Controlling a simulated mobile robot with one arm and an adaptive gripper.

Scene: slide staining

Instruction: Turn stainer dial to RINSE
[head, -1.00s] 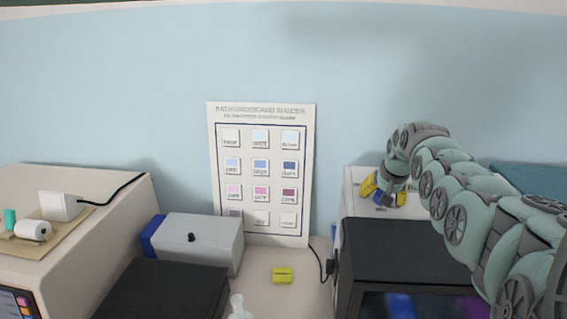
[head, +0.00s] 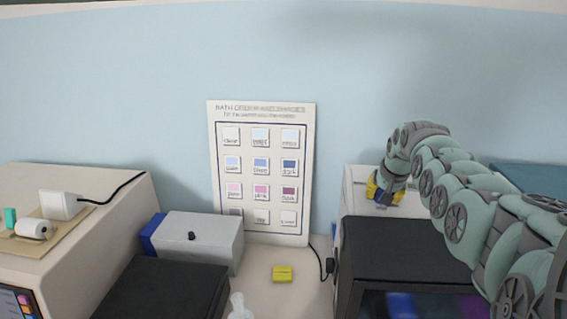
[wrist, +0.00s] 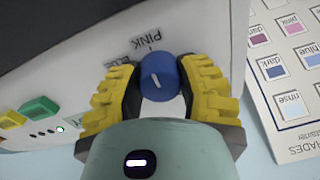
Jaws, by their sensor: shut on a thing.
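The stainer's blue dial (wrist: 160,77) shows in the wrist view, round with a short white pointer line. My gripper (wrist: 159,66) is shut on the dial, with one yellow finger against each side. A label reading PINK (wrist: 147,41) is on the pale panel just past the dial. A second label (wrist: 113,62) is partly hidden by the left finger, and I cannot read it. I cannot see a RINSE label on the panel. In the head view my gripper (head: 381,192) is at the top back of the stainer (head: 355,187), and it hides the dial.
A green button (wrist: 40,108) and a yellow button (wrist: 11,119) sit on the panel to the left in the wrist view. The stainer's black lid (head: 400,245) lies in front of my gripper.

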